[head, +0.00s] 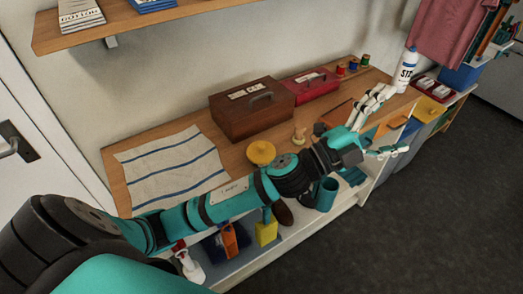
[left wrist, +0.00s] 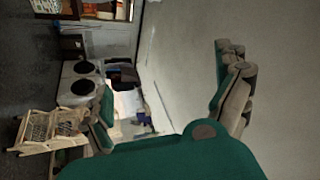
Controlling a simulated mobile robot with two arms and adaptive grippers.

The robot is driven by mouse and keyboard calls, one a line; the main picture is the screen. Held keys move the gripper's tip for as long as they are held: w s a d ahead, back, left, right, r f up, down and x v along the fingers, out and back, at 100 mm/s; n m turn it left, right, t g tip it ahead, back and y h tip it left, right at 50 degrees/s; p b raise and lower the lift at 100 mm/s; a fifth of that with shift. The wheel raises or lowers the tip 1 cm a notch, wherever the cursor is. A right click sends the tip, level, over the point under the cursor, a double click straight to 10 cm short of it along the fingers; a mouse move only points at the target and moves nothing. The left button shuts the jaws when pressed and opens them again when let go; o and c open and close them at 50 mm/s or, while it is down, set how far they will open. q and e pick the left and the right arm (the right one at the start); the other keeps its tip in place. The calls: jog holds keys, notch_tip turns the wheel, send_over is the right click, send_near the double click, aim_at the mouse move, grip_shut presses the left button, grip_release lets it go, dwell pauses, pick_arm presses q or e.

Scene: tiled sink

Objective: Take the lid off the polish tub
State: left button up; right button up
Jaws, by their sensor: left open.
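I cannot make out a polish tub or its lid for certain. A round yellow thing (head: 261,152) stands on the wooden worktop (head: 116,177) in the head view, just behind my left forearm; I cannot tell whether it is the tub. My left gripper (head: 397,119) is open and empty, its fingers spread over the right part of the worktop, well to the right of the yellow thing. Its spread fingers also show in the left wrist view (left wrist: 163,68), with nothing between them. My left arm hides part of the worktop. My right gripper is not in view.
A brown box (head: 235,118) and a red box (head: 318,88) stand along the wall. A striped cloth (head: 165,165) lies at left. A white bottle (head: 406,70) stands at the far right end. A teal cup (head: 326,194) is below the arm. A shelf (head: 150,22) overhangs.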

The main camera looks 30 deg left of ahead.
pick_arm(q)
jog(key=s+d+r+m+g+h, duration=0.2)
jog(key=d+m+g+h, duration=0.3)
jog(key=m, duration=0.4)
jog(key=m+g+y, duration=1.1)
jog(key=g+y, duration=0.2)
jog(key=y, duration=0.6)
send_over(261, 146)
notch_tip(261, 146, down, 6)
jog(key=f+p, duration=0.1)
jog(key=f, duration=0.2)
jog(key=f+p, duration=0.1)
jog(key=f, duration=0.3)
jog(key=f+p, duration=0.1)
jog(key=f, duration=0.3)
jog(key=shift+w+f, duration=0.1)
jog(key=shift+w, duration=0.3)
jog(key=shift+f, duration=0.5)
jog(key=shift+s+f+p, duration=0.1)
jog(key=shift+f+p, duration=0.25)
jog(key=shift+p, duration=0.1)
jog(key=f, duration=0.2)
jog(key=f+p, duration=0.1)
jog(key=shift+s+a+f, duration=0.15)
jog(key=shift+s+f, duration=0.05)
jog(key=shift+f, duration=0.15)
jog(key=shift+w+f, duration=0.1)
jog(key=shift+f, duration=0.3)
jog(key=c, duration=1.4)
jog(key=shift+s, duration=0.2)
